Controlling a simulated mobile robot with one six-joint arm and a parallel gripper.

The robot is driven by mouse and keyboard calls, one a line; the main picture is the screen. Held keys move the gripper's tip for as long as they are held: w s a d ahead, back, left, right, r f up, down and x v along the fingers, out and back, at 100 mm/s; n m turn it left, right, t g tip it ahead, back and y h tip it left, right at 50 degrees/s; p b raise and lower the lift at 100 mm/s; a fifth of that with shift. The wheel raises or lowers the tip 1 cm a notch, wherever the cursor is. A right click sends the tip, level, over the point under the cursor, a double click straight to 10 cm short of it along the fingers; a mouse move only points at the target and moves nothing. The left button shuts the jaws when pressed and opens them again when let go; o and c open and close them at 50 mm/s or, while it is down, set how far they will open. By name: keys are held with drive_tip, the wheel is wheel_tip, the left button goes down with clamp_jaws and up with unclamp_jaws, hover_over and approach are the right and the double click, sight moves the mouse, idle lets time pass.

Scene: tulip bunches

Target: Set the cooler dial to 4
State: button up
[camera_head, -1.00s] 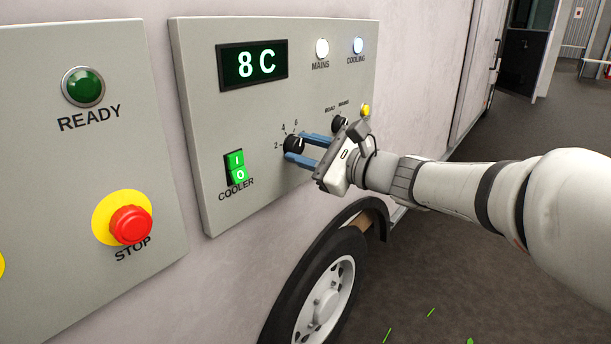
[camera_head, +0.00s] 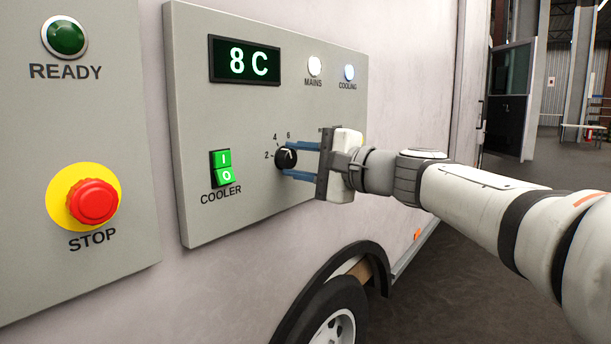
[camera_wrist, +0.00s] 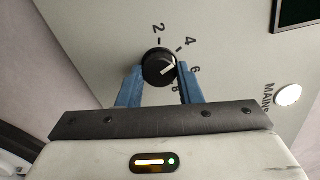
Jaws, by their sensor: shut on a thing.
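The cooler dial (camera_head: 285,158) is a black round knob with a white pointer, on the grey panel under the display. In the wrist view the dial (camera_wrist: 154,67) sits between my blue fingers, and its pointer aims roughly at the 6. Numbers 2, 4 and 6 show around it; the 8 is partly hidden by a finger in the wrist view. My gripper (camera_head: 289,161) is shut on the dial, one finger above and one below in the head view. It also shows in the wrist view (camera_wrist: 160,75). The display (camera_head: 247,61) reads 8 C.
The green cooler switch (camera_head: 222,168) is just left of the dial. Lit MAINS (camera_head: 315,66) and COOLING (camera_head: 349,73) lamps are above right. A red STOP button (camera_head: 93,202) and green READY lamp (camera_head: 65,37) are on the left panel. A wheel (camera_head: 335,318) is below.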

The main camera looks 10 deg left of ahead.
drive_tip(key=shift+n, duration=0.3)
drive_tip(key=o, duration=1)
drive_tip(key=p+v, duration=0.1)
drive_tip(key=v, duration=0.6)
drive_tip(key=shift+s+d, duration=0.15)
drive_tip(key=shift+d, duration=0.15)
